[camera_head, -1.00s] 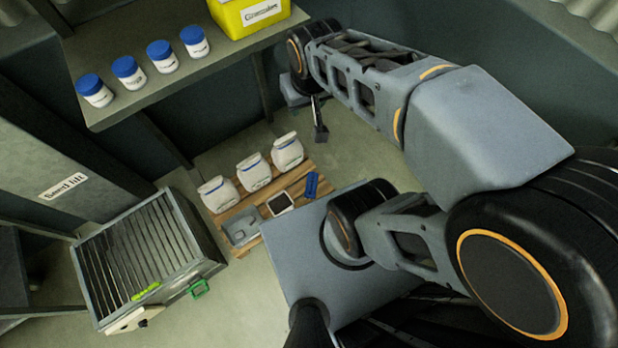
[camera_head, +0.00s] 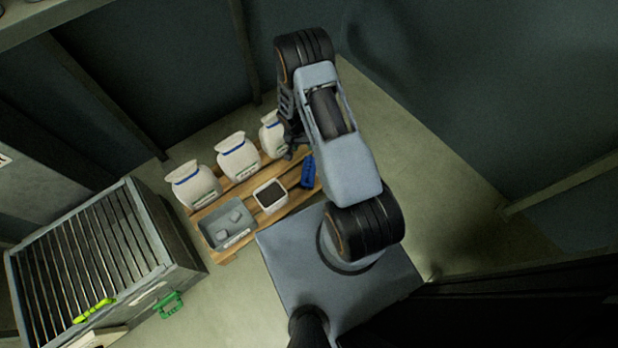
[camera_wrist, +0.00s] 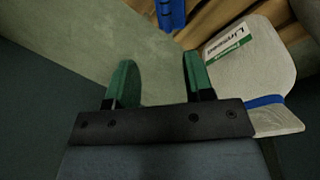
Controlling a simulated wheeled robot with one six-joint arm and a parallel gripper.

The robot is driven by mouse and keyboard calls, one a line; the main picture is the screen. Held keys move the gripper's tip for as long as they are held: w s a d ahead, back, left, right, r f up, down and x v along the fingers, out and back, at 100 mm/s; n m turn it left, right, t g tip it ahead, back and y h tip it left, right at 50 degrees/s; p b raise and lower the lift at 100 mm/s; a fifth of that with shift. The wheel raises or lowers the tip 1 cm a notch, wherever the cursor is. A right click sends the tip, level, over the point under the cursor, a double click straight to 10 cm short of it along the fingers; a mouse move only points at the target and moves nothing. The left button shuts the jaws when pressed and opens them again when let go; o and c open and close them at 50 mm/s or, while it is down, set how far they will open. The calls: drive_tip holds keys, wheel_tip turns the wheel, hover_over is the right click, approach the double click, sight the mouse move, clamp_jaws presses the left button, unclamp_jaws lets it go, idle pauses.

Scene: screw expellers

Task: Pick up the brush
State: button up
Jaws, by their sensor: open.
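A narrow blue object (camera_head: 307,170), which looks like the brush, lies at the right end of the wooden pallet in the head view. Its bristles cannot be made out. It also shows at the top edge of the wrist view (camera_wrist: 172,14), partly cut off. My gripper (camera_wrist: 158,64) has two green fingers spread apart with nothing between them. The blue object is beyond the fingertips, apart from them. In the head view my gripper (camera_head: 292,146) is a dark shape beside the rightmost sack, close to the blue object.
White sacks (camera_head: 237,158) stand along the pallet's back; the linseed sack (camera_wrist: 245,72) is close at my gripper's right. A grey bin (camera_head: 228,225) and a small white tray with dark contents (camera_head: 270,196) share the pallet (camera_head: 222,258). A grated box (camera_head: 95,265) stands left.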

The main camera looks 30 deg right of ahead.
drive_tip(key=b, duration=0.3)
approach(308, 166)
drive_tip(key=f, duration=0.1)
drive_tip(key=d+f, duration=0.1)
drive_tip(key=f, duration=0.1)
drive_tip(key=s+f, duration=0.1)
drive_tip(key=f, duration=0.1)
drive_tip(key=shift+d+f, duration=0.15)
drive_tip(key=shift+d, duration=0.15)
drive_tip(key=shift+s+d+f+b, duration=0.1)
drive_tip(key=shift+f+b, duration=0.65)
drive_tip(key=shift+f, duration=0.6)
drive_tip(key=shift+d+f+b, duration=0.1)
drive_tip(key=shift+f+b, duration=0.6)
drive_tip(key=shift+f, duration=0.6)
drive_tip(key=shift+c, duration=0.5)
clamp_jaws()
drive_tip(key=shift+r, duration=0.1)
